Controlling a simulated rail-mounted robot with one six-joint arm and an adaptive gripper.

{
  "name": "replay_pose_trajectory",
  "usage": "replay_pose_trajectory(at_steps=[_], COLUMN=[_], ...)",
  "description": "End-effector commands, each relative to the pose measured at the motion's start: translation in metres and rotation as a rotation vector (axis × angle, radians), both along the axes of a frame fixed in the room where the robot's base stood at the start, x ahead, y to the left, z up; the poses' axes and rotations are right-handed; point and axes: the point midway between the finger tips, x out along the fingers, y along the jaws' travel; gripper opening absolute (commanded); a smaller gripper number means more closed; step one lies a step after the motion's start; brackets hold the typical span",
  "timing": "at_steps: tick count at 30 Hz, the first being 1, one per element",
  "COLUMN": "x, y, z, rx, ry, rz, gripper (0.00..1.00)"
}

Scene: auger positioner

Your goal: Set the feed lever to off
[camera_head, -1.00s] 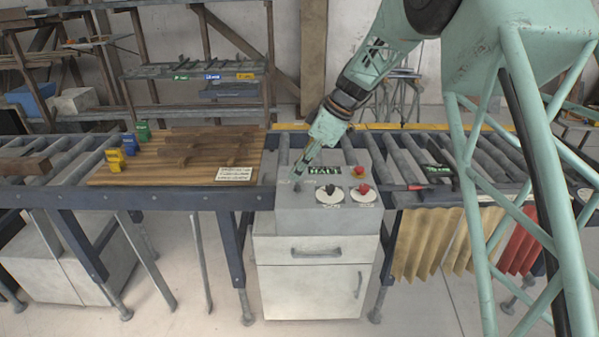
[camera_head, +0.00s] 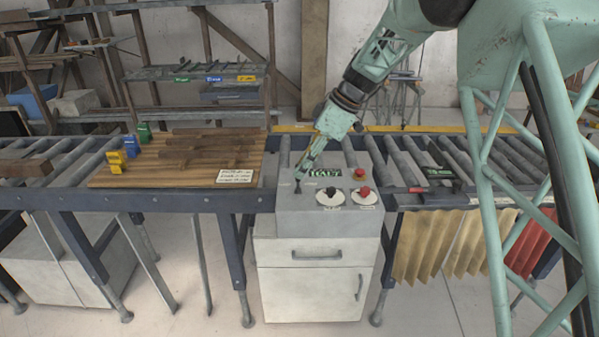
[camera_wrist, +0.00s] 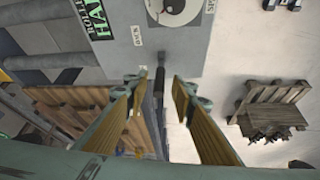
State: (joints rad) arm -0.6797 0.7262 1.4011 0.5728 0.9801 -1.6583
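The feed lever appears to be the small dark lever (camera_head: 298,187) at the left of the grey control box (camera_head: 325,220). In the wrist view the dark lever (camera_wrist: 159,82) stands in the gap between my fingertips. My gripper (camera_head: 303,171) is above the lever and points down at it. In the wrist view my gripper (camera_wrist: 157,82) is open, with a finger on each side of the lever and visible gaps. A small white label (camera_wrist: 137,35) is on the panel near the lever; I cannot read the lever's setting.
On the box top are a black knob (camera_head: 330,194), a red knob (camera_head: 365,191) and a red button (camera_head: 360,172), right of the lever. A board with wooden pieces (camera_head: 210,150) lies on the rollers to the left. A red-handled tool (camera_head: 416,189) lies right.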

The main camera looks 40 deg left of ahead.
Motion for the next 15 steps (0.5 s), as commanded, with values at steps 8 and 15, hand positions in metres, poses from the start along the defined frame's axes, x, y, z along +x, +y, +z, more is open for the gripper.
replay_pose_trajectory(at_steps=[8,15], x=[0.009,0.015], y=[-0.017,-0.030], z=[0.038,0.064], rx=[0.002,0.001], ry=[-0.002,-0.001], rz=[-0.001,0.000], gripper=[0.24,0.24])
